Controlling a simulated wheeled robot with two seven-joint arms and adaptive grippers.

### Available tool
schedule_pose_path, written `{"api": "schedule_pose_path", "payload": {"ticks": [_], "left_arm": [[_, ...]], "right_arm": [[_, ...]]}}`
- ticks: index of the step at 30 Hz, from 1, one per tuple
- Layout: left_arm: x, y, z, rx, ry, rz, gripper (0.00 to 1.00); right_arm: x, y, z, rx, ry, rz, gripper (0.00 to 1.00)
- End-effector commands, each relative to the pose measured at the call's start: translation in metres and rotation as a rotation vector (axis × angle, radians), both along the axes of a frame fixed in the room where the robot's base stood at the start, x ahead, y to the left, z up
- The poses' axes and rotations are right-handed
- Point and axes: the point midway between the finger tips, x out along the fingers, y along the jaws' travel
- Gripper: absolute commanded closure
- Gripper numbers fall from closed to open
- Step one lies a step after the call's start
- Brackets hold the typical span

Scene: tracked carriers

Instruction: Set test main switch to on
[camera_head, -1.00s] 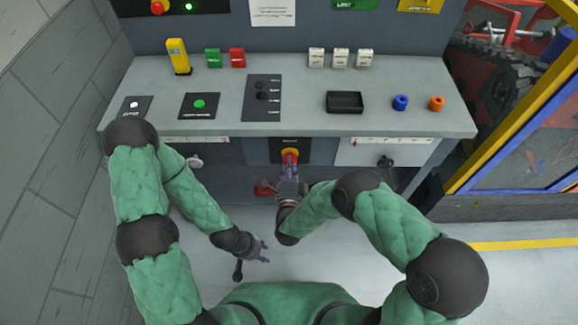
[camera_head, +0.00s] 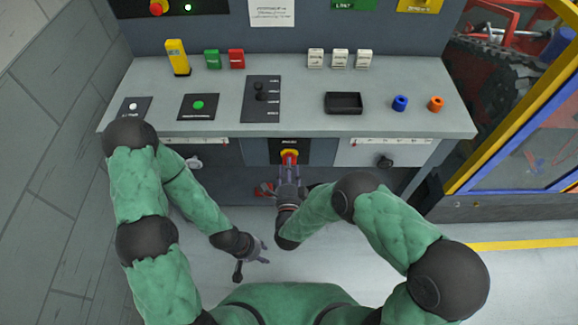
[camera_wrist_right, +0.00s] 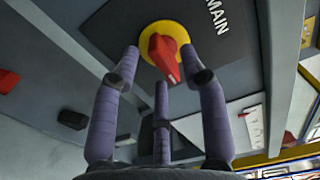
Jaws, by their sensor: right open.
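The main switch is a red rotary handle on a yellow disc (camera_head: 289,154), set in a black panel (camera_head: 272,151) on the desk's front face. In the right wrist view the red handle (camera_wrist_right: 165,56) points down and slightly right, beside the lettering "MAIN". My right gripper (camera_head: 289,172) is in front of the switch; in the wrist view its fingers (camera_wrist_right: 160,70) are spread, with the handle's tip between and beyond them. I cannot tell whether any finger touches it. My left gripper (camera_head: 255,258) is low in front of the desk, empty and away from everything, its fingers apart.
The desktop (camera_head: 300,115) above carries a black tray (camera_head: 344,103), a blue ring (camera_head: 400,103), an orange ring (camera_head: 436,104) and a lever panel (camera_head: 261,99). Drawers with knobs (camera_head: 385,161) flank the switch panel. A red object (camera_head: 264,190) lies below the switch.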

Motion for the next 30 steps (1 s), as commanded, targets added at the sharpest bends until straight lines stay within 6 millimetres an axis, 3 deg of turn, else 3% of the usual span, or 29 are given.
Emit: {"api": "schedule_pose_path", "payload": {"ticks": [12,30], "left_arm": [[0.0,0.0,0.0,0.0,0.0,0.0,0.6],[0.0,0.0,0.0,0.0,0.0,0.0,0.6]], "right_arm": [[-0.058,0.0,0.0,-0.001,0.0,0.001,0.56],[-0.064,-0.001,0.0,0.0,-0.001,-0.001,0.56]]}}
